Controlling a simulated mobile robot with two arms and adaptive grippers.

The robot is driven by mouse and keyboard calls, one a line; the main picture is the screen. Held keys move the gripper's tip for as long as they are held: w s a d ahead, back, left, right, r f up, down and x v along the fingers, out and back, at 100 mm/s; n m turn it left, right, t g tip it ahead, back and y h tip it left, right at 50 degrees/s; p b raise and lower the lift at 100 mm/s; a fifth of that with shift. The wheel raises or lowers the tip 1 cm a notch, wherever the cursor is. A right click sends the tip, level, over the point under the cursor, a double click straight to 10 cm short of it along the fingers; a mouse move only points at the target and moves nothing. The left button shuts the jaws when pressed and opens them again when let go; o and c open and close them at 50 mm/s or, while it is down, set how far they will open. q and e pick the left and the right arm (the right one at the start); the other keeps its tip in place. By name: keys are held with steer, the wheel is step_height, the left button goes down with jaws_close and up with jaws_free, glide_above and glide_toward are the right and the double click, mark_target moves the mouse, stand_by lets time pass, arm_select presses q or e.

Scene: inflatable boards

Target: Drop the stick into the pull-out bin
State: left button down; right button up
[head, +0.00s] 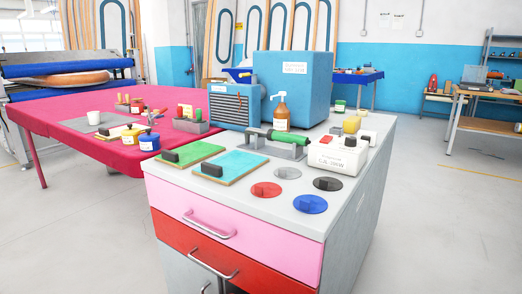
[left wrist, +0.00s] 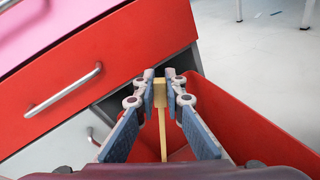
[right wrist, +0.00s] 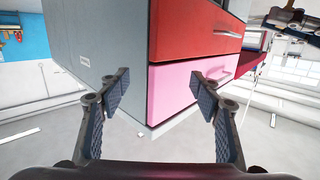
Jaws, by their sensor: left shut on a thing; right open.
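In the left wrist view, my left gripper (left wrist: 167,85) is shut on a thin, pale wooden stick (left wrist: 162,125), which runs between its fingers. The red pull-out bin (left wrist: 240,105) stands open beside the cabinet, below and around the gripper. The bin's floor is mostly hidden by the fingers. My right gripper (right wrist: 165,88) is open and empty, in front of a cabinet corner. Neither gripper shows in the head view.
The cabinet has a pink drawer (head: 235,232) and a red drawer (head: 230,262), both with metal handles. Its worktop (head: 230,195) carries boards, discs, a bottle and a blue machine. A pink-covered table (head: 85,160) stands behind left.

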arm_select(q)
steer(key=shift+f, duration=0.2)
stand_by(0.3)
steer(key=c, duration=1.9)
jaws_free()
steer(key=shift+c, duration=0.2)
steer(key=v, duration=1.2)
steer(key=shift+s+a, duration=0.1)
